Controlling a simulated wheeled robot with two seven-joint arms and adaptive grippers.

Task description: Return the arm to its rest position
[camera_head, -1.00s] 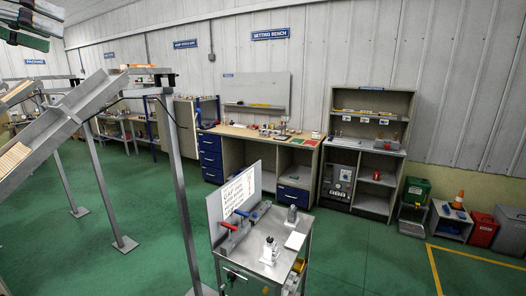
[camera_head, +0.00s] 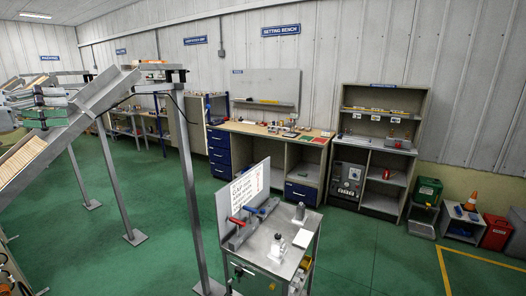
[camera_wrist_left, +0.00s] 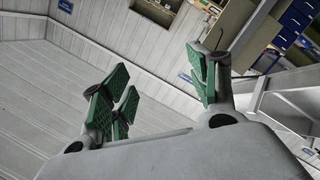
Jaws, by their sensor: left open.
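My right gripper is in neither view.
A small metal cart (camera_head: 262,255) with a sign board, red and blue handles stands at the front centre. Grey posts (camera_head: 190,180) hold up the chute. The setting bench (camera_head: 262,128) and shelves (camera_head: 375,150) line the wall.

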